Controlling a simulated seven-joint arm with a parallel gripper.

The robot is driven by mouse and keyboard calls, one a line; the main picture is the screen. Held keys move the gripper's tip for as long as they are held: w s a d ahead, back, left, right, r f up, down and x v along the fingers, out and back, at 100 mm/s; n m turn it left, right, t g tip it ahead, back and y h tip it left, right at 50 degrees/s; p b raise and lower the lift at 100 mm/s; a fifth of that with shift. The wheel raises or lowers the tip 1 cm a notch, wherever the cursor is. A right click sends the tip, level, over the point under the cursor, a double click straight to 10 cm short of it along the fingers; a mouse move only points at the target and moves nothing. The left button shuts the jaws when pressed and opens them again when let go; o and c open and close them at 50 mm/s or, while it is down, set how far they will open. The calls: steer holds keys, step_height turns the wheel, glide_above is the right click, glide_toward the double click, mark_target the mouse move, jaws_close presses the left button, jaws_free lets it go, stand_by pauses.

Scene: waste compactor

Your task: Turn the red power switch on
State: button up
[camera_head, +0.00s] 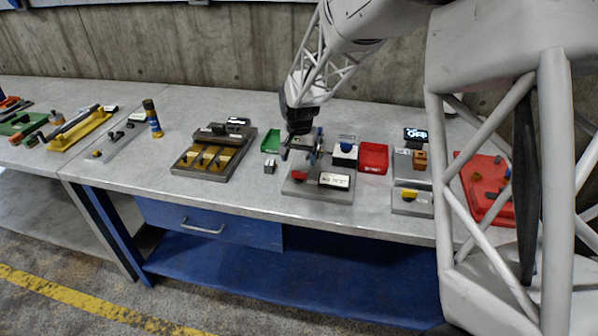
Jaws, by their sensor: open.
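A grey panel (308,194) lies near the front edge of the middle of the bench. A small red part (300,174), which looks like the red power switch, sits on its left side, beside a white label (335,180). The switch's exact position is too small to tell. My gripper (300,154) points down above the back of this panel, just behind the red part. It is open, with nothing seen between its fingers. It hides some of the panel's back. A small dark display (415,134) to the right seems to read OFF.
A grey unit with a yellow part (411,195) and a red board (481,180) are to the right. A panel with yellow parts (211,157) is left. My arm hides the right side.

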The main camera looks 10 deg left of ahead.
mark_target(299, 172)
steer(key=shift+f, duration=2.9)
steer(key=shift+c, duration=0.3)
steer(key=c, duration=0.9)
steer(key=shift+o, duration=0.2)
